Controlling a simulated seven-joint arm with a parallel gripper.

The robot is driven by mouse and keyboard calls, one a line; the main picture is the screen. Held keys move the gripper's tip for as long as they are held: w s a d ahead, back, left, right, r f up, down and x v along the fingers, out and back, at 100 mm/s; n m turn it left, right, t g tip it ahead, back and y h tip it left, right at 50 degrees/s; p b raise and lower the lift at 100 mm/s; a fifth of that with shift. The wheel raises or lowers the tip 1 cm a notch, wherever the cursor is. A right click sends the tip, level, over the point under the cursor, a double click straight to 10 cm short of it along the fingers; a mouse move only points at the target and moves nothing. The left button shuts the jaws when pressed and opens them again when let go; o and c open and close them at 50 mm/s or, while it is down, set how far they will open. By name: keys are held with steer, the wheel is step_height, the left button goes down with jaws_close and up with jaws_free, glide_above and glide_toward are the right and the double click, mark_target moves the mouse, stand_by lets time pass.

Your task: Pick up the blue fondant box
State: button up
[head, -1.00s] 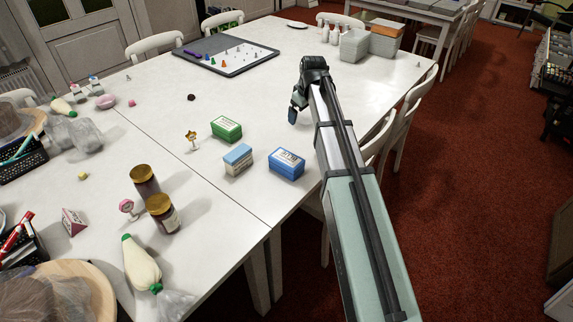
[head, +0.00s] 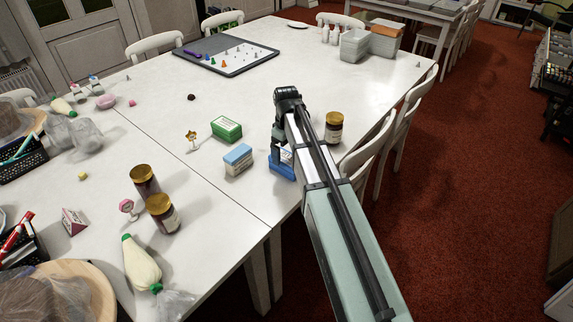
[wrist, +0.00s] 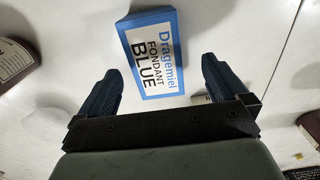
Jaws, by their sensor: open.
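The blue fondant box (head: 279,170) lies near the right edge of the table, partly hidden behind my arm in the head view. In the wrist view the box (wrist: 152,88) shows its white label, reading "FONDANT BLUE", with a blue border. My gripper (head: 278,148) points down over the box. In the wrist view my gripper (wrist: 162,72) is open and empty, with one dark finger to each side of the box's near end. The fingers appear apart from the box.
A light-blue and white box (head: 238,161) stands just left of the blue box, and a green box (head: 226,129) is behind it. A jar with a gold lid (head: 334,127) stands right of my arm. Two more jars (head: 163,215) stand front left.

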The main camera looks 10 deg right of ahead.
mark_target(287, 158)
steer(key=shift+w+f, duration=0.2)
steer(key=shift+f, duration=1.45)
steer(key=shift+w+f, duration=0.15)
steer(key=shift+f, duration=1.45)
steer(key=c, duration=1.2)
